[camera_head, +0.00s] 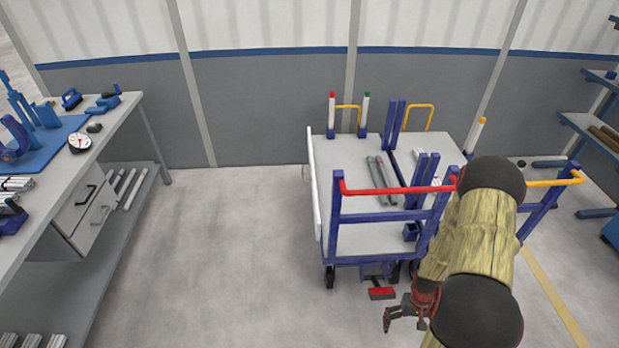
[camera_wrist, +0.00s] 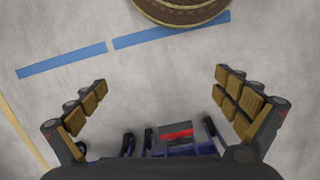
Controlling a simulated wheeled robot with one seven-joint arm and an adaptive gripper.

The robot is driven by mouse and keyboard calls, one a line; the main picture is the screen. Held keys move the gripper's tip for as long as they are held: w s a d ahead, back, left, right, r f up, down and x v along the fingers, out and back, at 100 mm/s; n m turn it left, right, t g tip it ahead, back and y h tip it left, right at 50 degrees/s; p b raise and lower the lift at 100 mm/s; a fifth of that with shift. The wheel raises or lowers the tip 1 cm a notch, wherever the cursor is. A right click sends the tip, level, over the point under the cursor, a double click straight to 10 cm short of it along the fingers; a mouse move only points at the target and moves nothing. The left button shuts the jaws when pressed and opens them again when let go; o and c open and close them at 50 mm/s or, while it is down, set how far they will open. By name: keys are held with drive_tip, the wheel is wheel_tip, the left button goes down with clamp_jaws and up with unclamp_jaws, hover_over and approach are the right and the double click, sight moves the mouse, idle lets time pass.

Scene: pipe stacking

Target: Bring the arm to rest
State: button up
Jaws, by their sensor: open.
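My gripper (camera_head: 405,314) hangs low in front of the cart in the head view, with my arm coming in from the right. In the wrist view my gripper (camera_wrist: 160,98) is open, its two padded fingers wide apart. Nothing is between the fingers but bare floor behind them. The lower part of the cart shows at the bottom of the wrist view, with a red pedal (camera_wrist: 176,130).
The blue-framed cart (camera_head: 372,237) carries grey pipes (camera_head: 378,178) and has a red front bar (camera_head: 395,190). A workbench (camera_head: 112,118) stands left, shelves (camera_head: 590,125) right. Open floor (camera_head: 220,250) lies between bench and cart. A round brown object (camera_wrist: 182,10) tops the wrist view.

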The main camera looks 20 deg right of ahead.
drive_tip(key=w+a+r, duration=0.1)
drive_tip(key=a+r, duration=0.3)
drive_tip(key=r, duration=0.9)
drive_tip(key=w+a+r, duration=0.2)
drive_tip(key=a+r, duration=0.2)
drive_tip(key=r, duration=0.9)
drive_tip(key=s+a+r+n+t, duration=0.1)
drive_tip(key=a+r+t, duration=0.1)
drive_tip(key=a+r, duration=0.3)
drive_tip(key=s+a+r+n+t, duration=0.1)
drive_tip(key=a+r, duration=0.5)
drive_tip(key=r, duration=0.7)
drive_tip(key=s+a+r+n+t, duration=0.1)
drive_tip(key=a+r+n+t, duration=0.2)
drive_tip(key=a+r, duration=0.3)
wheel_tip(320, 180, up, 4)
drive_tip(key=shift+a+f+t+h, duration=0.2)
drive_tip(key=shift+t+h, duration=0.1)
drive_tip(key=shift+t, duration=0.2)
